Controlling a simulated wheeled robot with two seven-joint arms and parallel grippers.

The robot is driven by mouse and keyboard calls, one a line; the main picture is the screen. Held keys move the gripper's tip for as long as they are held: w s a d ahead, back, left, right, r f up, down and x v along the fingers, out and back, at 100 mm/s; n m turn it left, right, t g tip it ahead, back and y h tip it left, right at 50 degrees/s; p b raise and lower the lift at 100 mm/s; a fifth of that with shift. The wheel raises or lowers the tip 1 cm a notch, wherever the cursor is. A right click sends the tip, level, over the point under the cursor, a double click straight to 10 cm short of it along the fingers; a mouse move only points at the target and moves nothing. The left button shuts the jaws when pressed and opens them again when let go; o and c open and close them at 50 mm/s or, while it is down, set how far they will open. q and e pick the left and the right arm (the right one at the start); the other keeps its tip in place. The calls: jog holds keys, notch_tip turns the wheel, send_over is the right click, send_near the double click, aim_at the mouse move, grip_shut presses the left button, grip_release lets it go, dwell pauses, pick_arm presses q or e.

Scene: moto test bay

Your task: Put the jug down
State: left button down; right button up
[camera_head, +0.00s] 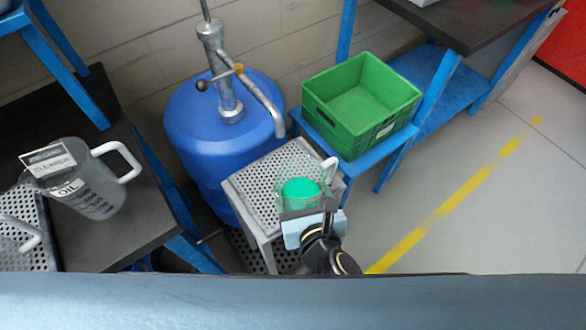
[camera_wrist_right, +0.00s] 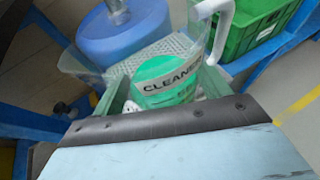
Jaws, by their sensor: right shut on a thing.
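A clear jug (camera_head: 302,190) with green contents and a pale handle is in my right gripper (camera_head: 309,216), over the near right part of the perforated metal stand (camera_head: 252,187). In the right wrist view the jug (camera_wrist_right: 166,88) bears a label reading CLEANER, and its white handle is to the right. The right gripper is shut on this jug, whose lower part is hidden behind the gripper. I cannot tell whether the jug touches the stand. My left gripper is not in view.
A blue drum (camera_head: 205,125) with a metal pump stands behind the stand. A green crate (camera_head: 340,115) sits on a blue bench to the right. At left, a jug labelled OIL (camera_head: 92,197) and a CLEANER card (camera_head: 48,160) are at the dark bench (camera_head: 150,228).

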aim_at(296, 172)
jog(key=w, duration=0.2)
jog(key=w+a, duration=0.1)
jog(key=w, duration=0.4)
jog(key=shift+w+a+b, duration=0.25)
jog(key=shift+a+b, duration=0.1)
jog(key=shift+a, duration=0.05)
jog(key=shift+w, duration=0.3)
jog(key=shift+w+f, duration=0.1)
notch_tip(296, 172, down, 3)
jog(key=shift+a+r+b, duration=0.1)
jog(key=shift+r+b, duration=0.05)
jog(key=shift+b, duration=0.65)
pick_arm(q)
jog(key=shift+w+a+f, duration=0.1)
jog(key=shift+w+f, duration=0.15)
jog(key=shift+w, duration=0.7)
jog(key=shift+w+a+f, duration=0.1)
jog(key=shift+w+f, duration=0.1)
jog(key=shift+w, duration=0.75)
pick_arm(e)
jog(key=shift+f, duration=0.25)
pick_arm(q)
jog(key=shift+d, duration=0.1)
pick_arm(e)
jog(key=shift+f, duration=0.1)
